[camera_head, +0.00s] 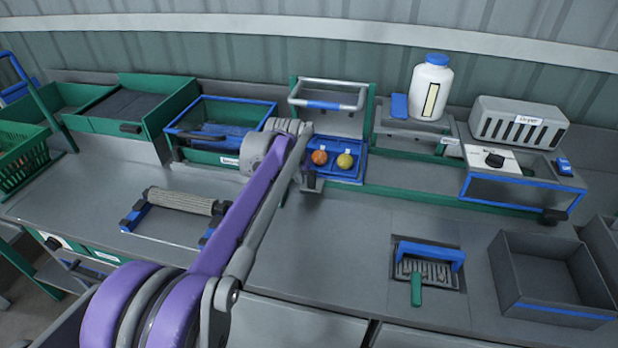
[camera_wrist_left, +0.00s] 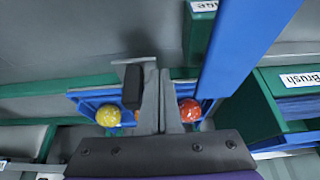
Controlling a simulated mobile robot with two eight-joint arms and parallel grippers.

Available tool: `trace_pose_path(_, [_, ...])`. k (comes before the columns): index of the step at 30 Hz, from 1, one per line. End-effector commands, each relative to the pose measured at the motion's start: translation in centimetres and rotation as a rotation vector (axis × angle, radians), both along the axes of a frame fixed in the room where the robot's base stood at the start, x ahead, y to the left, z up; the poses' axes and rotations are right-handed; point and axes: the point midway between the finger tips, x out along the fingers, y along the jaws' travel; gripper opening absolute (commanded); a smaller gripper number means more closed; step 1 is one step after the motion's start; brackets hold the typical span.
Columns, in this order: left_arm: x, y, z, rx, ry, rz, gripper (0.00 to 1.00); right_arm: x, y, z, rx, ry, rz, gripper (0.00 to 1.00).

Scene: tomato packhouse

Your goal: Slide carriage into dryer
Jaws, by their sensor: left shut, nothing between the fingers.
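The carriage (camera_head: 348,176) is a blue tray holding an orange-red tomato (camera_head: 319,157) and a yellow one (camera_head: 345,161). It sits at the back of the bench, left of the long green-edged channel. In the left wrist view the carriage (camera_wrist_left: 90,96) is partly hidden behind my left gripper (camera_wrist_left: 158,72). That gripper, also in the head view (camera_head: 303,166), is shut and empty, close beside a black handle (camera_wrist_left: 132,87); I cannot tell whether they touch. The dryer (camera_head: 518,122) is a grey slotted box at back right. My right gripper is not in view.
A blue-framed stand (camera_head: 520,184) with a dial is before the dryer. A white bottle (camera_head: 430,88) stands behind the channel. A roller (camera_head: 184,202), a brush in a recess (camera_head: 428,262) and an open grey bin (camera_head: 550,285) are on the bench. A blue-rimmed green box (camera_head: 215,120) is left.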

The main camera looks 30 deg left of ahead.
Motion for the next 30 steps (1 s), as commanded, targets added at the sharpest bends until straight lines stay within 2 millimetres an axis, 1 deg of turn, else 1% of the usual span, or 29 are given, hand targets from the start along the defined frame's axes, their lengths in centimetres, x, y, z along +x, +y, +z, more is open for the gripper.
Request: trace_pose_path(30, [2.1, -8.8, 0.1, -0.001, -0.001, -0.003, 0.0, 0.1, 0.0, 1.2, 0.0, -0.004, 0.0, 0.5])
